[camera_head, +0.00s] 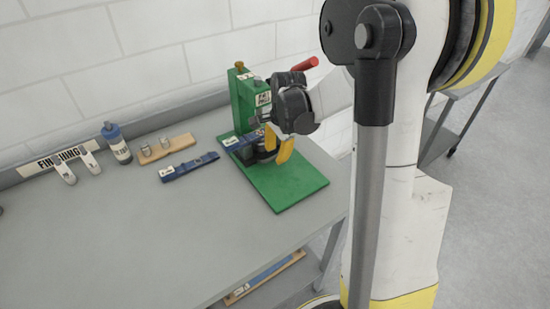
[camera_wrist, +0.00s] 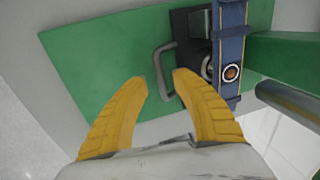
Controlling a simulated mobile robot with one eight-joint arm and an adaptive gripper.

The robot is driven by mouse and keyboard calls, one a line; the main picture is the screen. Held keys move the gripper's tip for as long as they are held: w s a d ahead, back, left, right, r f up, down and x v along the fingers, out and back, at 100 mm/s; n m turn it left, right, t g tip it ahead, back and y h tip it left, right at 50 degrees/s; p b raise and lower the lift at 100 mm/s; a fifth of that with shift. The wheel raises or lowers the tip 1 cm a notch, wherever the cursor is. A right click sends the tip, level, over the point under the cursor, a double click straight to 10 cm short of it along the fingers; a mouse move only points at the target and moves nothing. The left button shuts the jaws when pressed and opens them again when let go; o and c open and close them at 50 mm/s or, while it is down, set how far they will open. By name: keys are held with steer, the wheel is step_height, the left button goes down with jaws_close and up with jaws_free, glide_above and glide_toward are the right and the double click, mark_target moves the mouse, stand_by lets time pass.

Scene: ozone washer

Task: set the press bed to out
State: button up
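The green press (camera_head: 250,103) stands on the bench with its flat green base plate (camera_head: 290,183) reaching forward. The press bed (camera_wrist: 190,45) is a dark block at the column's foot, mostly hidden behind my gripper in the head view. It has a grey loop handle (camera_wrist: 159,65) on its front. A blue strip (camera_wrist: 229,50) with a round orange-and-black mark lies across the bed; its labelled end (camera_head: 234,140) shows in the head view. My gripper (camera_wrist: 160,79) is open, its yellow fingertips on either side of the handle's bar in the picture. I cannot tell whether they touch it.
A red lever (camera_head: 306,64) sticks out from the press top. Left of the press are another blue strip (camera_head: 190,166), a wooden block with metal pieces (camera_head: 168,148), a blue-capped bottle (camera_head: 117,145) and two white items. The front-left bench top (camera_head: 110,235) is clear.

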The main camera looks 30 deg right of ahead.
steer(key=shift+w+f, duration=0.15)
steer(key=shift+f, duration=0.5)
jaws_close()
